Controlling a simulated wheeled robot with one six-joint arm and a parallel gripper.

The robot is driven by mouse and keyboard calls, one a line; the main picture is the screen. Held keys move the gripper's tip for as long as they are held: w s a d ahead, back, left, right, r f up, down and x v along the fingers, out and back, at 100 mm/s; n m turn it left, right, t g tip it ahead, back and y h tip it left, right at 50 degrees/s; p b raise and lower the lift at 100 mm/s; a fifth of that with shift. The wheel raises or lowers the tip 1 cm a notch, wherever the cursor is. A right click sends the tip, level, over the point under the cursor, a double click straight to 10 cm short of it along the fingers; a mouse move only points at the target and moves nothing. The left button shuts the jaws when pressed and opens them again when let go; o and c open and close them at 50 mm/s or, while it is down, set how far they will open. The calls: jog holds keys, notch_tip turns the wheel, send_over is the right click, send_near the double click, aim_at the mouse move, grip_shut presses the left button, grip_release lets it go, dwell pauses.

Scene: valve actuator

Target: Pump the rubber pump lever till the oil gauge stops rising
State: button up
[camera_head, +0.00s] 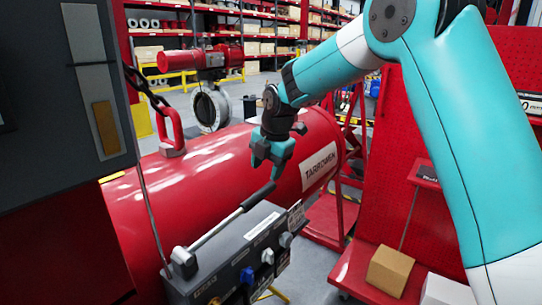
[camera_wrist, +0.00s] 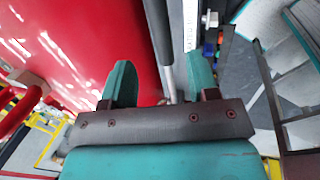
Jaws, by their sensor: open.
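The pump lever (camera_head: 225,223) is a metal rod with a black rubber grip (camera_head: 259,196). It slopes up to the right from a pivot at the left end of the grey pump box (camera_head: 222,262). No oil gauge reading can be made out.
A large red cylinder (camera_head: 215,175) lies behind the pump box. Knobs, one blue (camera_head: 247,275), stick out of the box front. A dark cabinet (camera_head: 65,80) stands at left. A red pegboard stand with a cardboard box (camera_head: 390,270) is at right.

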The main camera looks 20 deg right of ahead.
jog(key=v, duration=0.5)
jog(key=shift+r+b, duration=0.35)
